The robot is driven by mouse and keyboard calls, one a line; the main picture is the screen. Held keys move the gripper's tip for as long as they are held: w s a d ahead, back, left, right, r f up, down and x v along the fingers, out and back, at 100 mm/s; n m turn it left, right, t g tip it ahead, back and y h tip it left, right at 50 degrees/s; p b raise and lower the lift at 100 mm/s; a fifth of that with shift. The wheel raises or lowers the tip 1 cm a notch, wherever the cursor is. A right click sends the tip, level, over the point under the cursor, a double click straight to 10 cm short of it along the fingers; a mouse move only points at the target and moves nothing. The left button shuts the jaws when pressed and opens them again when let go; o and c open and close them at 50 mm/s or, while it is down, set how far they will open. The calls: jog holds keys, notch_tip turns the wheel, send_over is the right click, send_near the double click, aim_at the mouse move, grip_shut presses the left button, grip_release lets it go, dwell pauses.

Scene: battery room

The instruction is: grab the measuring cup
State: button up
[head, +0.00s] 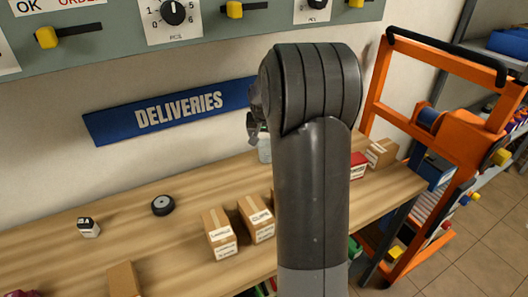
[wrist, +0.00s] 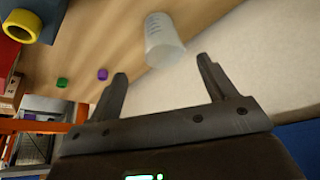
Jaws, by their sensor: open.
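The measuring cup (wrist: 163,42) is a translucent whitish cup on the wooden bench, at the top middle of the wrist view. In the head view the measuring cup (head: 264,152) shows only as a pale sliver beside my arm, which hides the rest. My gripper (wrist: 163,68) is open and empty in the wrist view. The cup lies beyond the fingertips, roughly in line with the gap between them, and does not appear to be between the fingers. In the head view my gripper (head: 254,112) is mostly hidden behind my arm.
Small green (wrist: 62,82) and purple (wrist: 102,74) pieces and a yellow ring (wrist: 20,25) lie left of the cup in the wrist view. Cardboard boxes (head: 220,236) stand on the bench (head: 170,245). A wall (head: 60,140) runs behind; an orange frame (head: 400,160) stands right.

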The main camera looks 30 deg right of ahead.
aim_at(266, 149)
jog(key=x, duration=0.5)
jog(key=shift+w+d+f, duration=0.15)
jog(key=shift+d+f, duration=0.05)
jog(key=shift+d, duration=0.1)
jog(key=shift+w+x, duration=0.15)
jog(key=shift+x, duration=1.4)
jog(key=shift+w+x, duration=0.1)
jog(key=shift+x, duration=1.45)
jog(key=shift+a, duration=0.15)
jog(key=shift+c, duration=0.5)
jog(key=c, duration=0.9)
jog(key=shift+c, duration=0.2)
jog(key=shift+r, duration=0.15)
